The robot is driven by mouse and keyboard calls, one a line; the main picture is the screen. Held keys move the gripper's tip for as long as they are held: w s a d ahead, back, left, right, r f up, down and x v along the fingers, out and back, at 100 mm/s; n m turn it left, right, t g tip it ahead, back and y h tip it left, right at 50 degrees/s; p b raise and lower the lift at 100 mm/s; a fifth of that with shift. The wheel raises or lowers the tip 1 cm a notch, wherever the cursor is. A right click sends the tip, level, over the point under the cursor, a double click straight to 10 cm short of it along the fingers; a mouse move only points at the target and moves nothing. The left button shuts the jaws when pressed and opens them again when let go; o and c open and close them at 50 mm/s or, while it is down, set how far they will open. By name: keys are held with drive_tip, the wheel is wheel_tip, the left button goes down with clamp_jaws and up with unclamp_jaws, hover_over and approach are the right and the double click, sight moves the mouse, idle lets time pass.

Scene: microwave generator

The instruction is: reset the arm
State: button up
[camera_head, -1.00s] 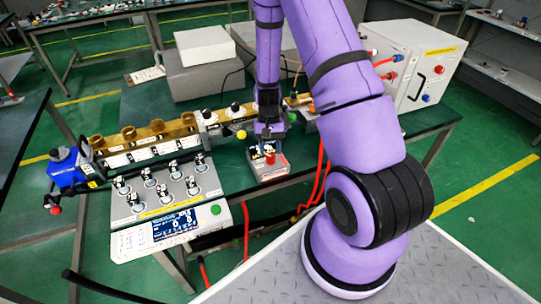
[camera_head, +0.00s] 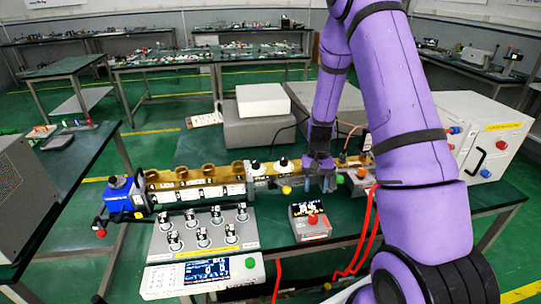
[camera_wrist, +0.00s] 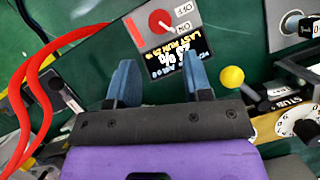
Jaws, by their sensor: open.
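I cannot tell the exact height of the fingers above the bench. My purple arm covers the right part of the head view.
A brass-topped rail (camera_head: 195,174) and a grey panel with several knobs (camera_head: 202,232) stand left of my gripper. A yellow ball (camera_wrist: 231,77) and red cables (camera_wrist: 38,92) flank the fingers. Grey boxes (camera_head: 260,130) and a white cabinet (camera_head: 492,140) stand behind.

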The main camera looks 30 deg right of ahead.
drive_tip(key=s+a+r+n+t+h, duration=0.15)
drive_tip(key=a+r, duration=0.25)
drive_tip(key=r, duration=0.7)
drive_tip(key=s+a+r+n+t, duration=0.2)
drive_tip(key=s+a+r+t, duration=0.1)
drive_tip(key=r, duration=0.9)
drive_tip(key=s+a+r+n+t, duration=0.1)
drive_tip(key=s+a+r+t, duration=0.1)
drive_tip(key=s+r, duration=0.4)
drive_tip(key=s+a+r+n+t, duration=0.2)
drive_tip(key=s+a+r, duration=0.2)
drive_tip(key=s, duration=0.7)
wheel_tip(320, 180, up, 3)
drive_tip(key=shift+s+f+t+h, duration=0.1)
drive_tip(key=shift+s+t+h, duration=0.25)
drive_tip(key=shift+h, duration=0.1)
